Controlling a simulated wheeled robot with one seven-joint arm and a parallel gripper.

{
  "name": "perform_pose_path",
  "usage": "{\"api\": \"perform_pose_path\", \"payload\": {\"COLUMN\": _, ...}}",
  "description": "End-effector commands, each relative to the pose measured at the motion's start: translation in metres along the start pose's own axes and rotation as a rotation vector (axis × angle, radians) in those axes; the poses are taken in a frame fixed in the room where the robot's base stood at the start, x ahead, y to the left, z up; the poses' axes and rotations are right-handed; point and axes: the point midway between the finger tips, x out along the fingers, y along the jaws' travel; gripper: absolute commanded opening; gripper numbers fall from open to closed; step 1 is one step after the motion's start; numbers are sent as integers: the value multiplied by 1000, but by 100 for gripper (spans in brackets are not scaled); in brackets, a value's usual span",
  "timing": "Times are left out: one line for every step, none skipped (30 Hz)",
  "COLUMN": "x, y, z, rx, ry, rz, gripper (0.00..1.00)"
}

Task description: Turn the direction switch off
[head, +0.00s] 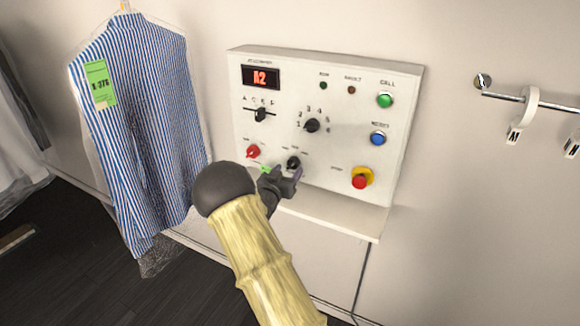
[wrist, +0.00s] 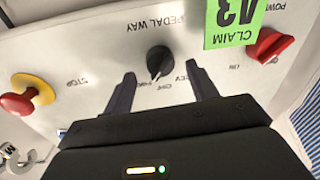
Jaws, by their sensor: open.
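The direction switch is a black rotary knob (head: 293,162), lettered "PEDAL WAY", low on the white control panel (head: 215,118). In the wrist view the knob (wrist: 157,60) appears upside down, with small labels including OFF around its near side. Its pointer faces toward those labels, but I cannot tell which one it marks. My gripper (head: 281,176) is just below the knob in the head view. In the wrist view my gripper (wrist: 160,74) is open, with one finger on each side of the knob's lower edge. Nothing is held, and I see no clear contact.
A red power knob (wrist: 270,46) and green claim tag (wrist: 233,20) are beside the switch. A red-and-yellow stop button (wrist: 28,95) is on the other side. A ledge (head: 330,217) juts below the panel. A bagged striped shirt (head: 150,120) hangs at left.

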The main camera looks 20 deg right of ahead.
Motion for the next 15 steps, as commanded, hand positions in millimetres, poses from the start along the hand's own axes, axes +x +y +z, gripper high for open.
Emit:
{"api": "perform_pose_path", "payload": {"x": 8, "y": 0, "z": -1, "rx": -1, "ry": 0, "rz": 1, "gripper": 58}}
{"api": "perform_pose_path", "payload": {"x": 12, "y": 0, "z": -1, "rx": 0, "ry": 0, "rz": 0, "gripper": 58}}
{"api": "perform_pose_path", "payload": {"x": 16, "y": 0, "z": -1, "rx": 0, "ry": 0, "rz": 1, "gripper": 58}}
{"api": "perform_pose_path", "payload": {"x": 19, "y": 0, "z": -1, "rx": 0, "ry": 1, "rz": 0, "gripper": 58}}
{"api": "perform_pose_path", "payload": {"x": 21, "y": 0, "z": -1, "rx": 0, "ry": 1, "rz": 0, "gripper": 58}}
{"api": "perform_pose_path", "payload": {"x": 23, "y": 0, "z": 0, "rx": 0, "ry": 0, "rz": -1, "gripper": 58}}
{"api": "perform_pose_path", "payload": {"x": 24, "y": 0, "z": 0, "rx": -1, "ry": -1, "rz": -1, "gripper": 58}}
{"api": "perform_pose_path", "payload": {"x": 25, "y": -1, "z": 0, "rx": -1, "ry": -1, "rz": -1, "gripper": 58}}
{"api": "perform_pose_path", "payload": {"x": 25, "y": -1, "z": 0, "rx": -1, "ry": -1, "rz": -2, "gripper": 58}}
{"api": "perform_pose_path", "payload": {"x": 25, "y": -1, "z": 0, "rx": -1, "ry": -1, "rz": -2, "gripper": 58}}
{"api": "perform_pose_path", "payload": {"x": 25, "y": -1, "z": 0, "rx": -1, "ry": -1, "rz": -2, "gripper": 58}}
{"api": "perform_pose_path", "payload": {"x": 25, "y": -1, "z": 0, "rx": -1, "ry": -1, "rz": -2, "gripper": 58}}
{"api": "perform_pose_path", "payload": {"x": 25, "y": -1, "z": 0, "rx": 0, "ry": -1, "rz": -1, "gripper": 58}}
{"api": "perform_pose_path", "payload": {"x": 25, "y": -1, "z": 0, "rx": 0, "ry": -1, "rz": -1, "gripper": 58}}
{"api": "perform_pose_path", "payload": {"x": 25, "y": -1, "z": 0, "rx": 0, "ry": -1, "rz": -1, "gripper": 58}}
